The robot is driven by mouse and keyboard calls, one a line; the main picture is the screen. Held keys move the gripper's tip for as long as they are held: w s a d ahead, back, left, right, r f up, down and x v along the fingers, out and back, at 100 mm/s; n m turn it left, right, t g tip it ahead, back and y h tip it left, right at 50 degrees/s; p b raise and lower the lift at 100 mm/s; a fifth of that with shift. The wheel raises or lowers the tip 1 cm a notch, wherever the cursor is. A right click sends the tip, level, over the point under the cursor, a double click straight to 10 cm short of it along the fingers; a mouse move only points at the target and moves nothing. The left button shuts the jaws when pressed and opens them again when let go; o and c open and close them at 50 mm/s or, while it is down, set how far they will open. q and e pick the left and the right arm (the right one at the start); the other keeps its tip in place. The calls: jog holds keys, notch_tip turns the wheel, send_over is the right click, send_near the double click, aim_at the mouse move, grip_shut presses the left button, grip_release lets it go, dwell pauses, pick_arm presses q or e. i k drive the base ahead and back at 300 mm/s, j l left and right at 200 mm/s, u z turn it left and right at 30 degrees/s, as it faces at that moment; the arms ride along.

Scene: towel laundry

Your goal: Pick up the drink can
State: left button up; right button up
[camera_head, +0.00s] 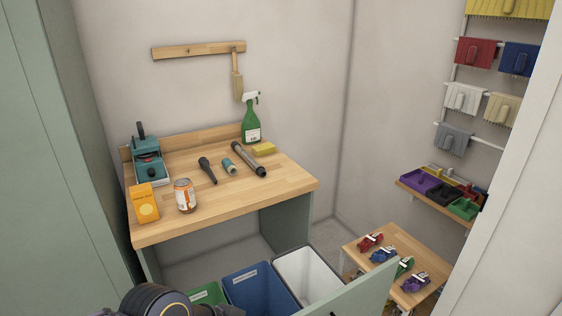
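The drink can (185,196), orange and white with a silver top, stands upright near the front left of the wooden worktop (240,207). An orange-yellow box (145,203) stands close to its left, with a small gap. The can is fully visible and nothing holds it. A dark rounded part at the bottom edge looks like part of my own arm. Neither of my grippers can be made out in the head view.
A teal device (149,164), dark torch-like tool (207,170), small teal cylinder (228,166), grey tube (249,159), yellow sponge (264,149) and green spray bottle (251,120) stand or lie behind. Open bins, one blue (256,287), sit below front. Worktop right of the can is clear.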

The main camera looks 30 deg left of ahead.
aim_at(184, 192)
jog(key=u, duration=1.75)
jog(key=j, duration=0.85)
jog(key=i+j, duration=0.2)
jog(key=j, duration=0.2)
jog(key=i+j, duration=0.45)
jog(key=j, duration=0.3)
jog(key=i+j, duration=0.15)
jog(key=i, duration=0.35)
jog(key=u, duration=0.05)
